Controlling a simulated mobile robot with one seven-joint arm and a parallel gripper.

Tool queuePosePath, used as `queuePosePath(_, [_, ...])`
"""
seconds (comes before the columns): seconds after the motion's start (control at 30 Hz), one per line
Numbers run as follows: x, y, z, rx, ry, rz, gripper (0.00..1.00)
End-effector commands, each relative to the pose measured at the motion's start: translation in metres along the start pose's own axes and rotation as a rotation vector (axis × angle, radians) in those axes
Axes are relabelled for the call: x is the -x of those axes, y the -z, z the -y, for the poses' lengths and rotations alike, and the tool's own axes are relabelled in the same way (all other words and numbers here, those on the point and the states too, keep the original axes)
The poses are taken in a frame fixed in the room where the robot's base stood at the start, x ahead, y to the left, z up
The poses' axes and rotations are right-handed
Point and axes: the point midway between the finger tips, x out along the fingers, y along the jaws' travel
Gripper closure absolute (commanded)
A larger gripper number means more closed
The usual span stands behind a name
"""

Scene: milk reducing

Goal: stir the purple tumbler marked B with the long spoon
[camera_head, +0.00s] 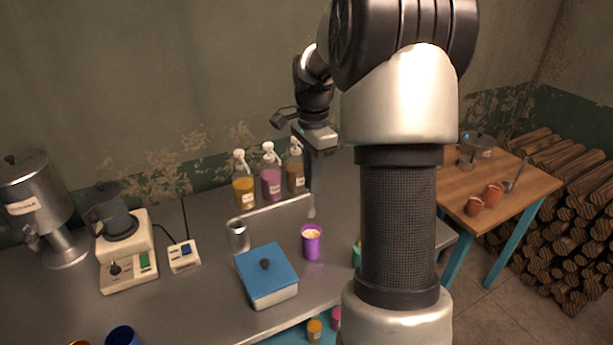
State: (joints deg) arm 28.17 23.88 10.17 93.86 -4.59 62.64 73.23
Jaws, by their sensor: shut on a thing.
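The purple tumbler (312,246) stands upright on the grey counter, with pale orange contents showing at its top. A small orange label is on its side, too small to read. My gripper (319,152) is up near the wall, above and behind the tumbler.
A blue-lidded box (267,268) and a metal cup (238,237) stand left of the tumbler. Several pump bottles (270,180) stand behind. A green cup (357,252) is partly hidden by my arm. A blender base (128,256) is at left, a wooden table (527,183) at right.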

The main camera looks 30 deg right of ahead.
Motion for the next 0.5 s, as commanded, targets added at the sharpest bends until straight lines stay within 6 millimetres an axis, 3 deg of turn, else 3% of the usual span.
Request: queuePosePath(0.5, [-0.044, 0.000, 0.000, -0.001, -0.002, 0.001, 1.00])
